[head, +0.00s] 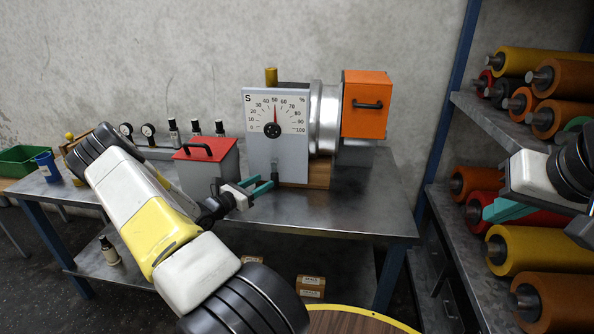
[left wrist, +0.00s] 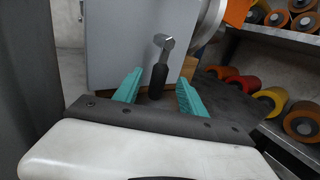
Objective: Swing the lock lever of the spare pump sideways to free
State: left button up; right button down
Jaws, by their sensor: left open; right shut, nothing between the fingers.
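The spare pump (head: 262,152) stands on the metal bench, with a grey front panel marked S and a dial whose needle points near the middle. Its lock lever (head: 275,171), with a dark grip, hangs low on the panel front, roughly upright. In the left wrist view the lever (left wrist: 159,78) shows a silver head above its black grip. My left gripper (head: 265,184) is open at the lever, its teal fingers on either side of the grip; contact cannot be told. My right gripper (head: 490,211) is shut and empty, in front of the right-hand shelf.
An orange box (head: 366,104) is at the pump's right end. Gauges and small bottles line the bench back. A rack (head: 495,122) of coloured rollers fills the right. The bench front right is clear.

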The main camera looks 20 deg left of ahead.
aim_at(272, 177)
pick_arm(q)
jog(key=x, duration=0.6)
jog(key=shift+w+d, duration=0.15)
jog(key=shift+w, duration=0.15)
grip_shut()
dwell(1.1)
